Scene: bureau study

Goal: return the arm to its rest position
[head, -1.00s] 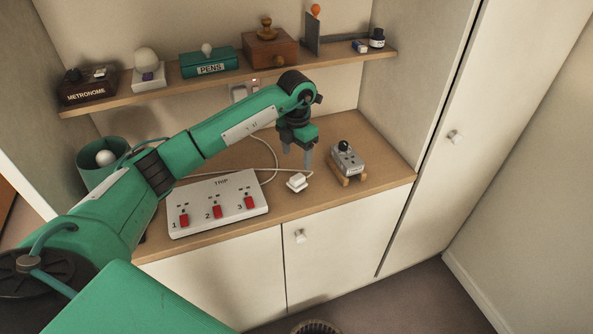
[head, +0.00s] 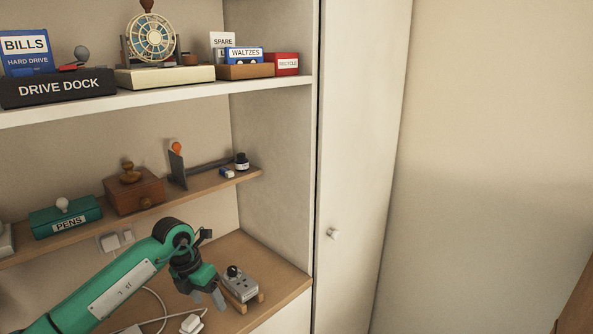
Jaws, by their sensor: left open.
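My left arm is green and comes in from the lower left of the head view. My left gripper (head: 208,299) hangs down over the wooden desktop (head: 284,275), its fingers apart and nothing seen between them. It is just left of a small grey box with a black knob (head: 239,284), which sits on a wooden stand. A white plug (head: 192,323) lies on the desk below and left of the fingers. My right gripper is not in view.
A middle shelf (head: 225,183) above the arm holds a green PENS box (head: 66,217), a wooden box (head: 134,191) and an ink bottle (head: 242,162). A higher shelf (head: 200,94) holds the DRIVE DOCK (head: 58,88). A tall closed cupboard door (head: 362,150) stands on the right.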

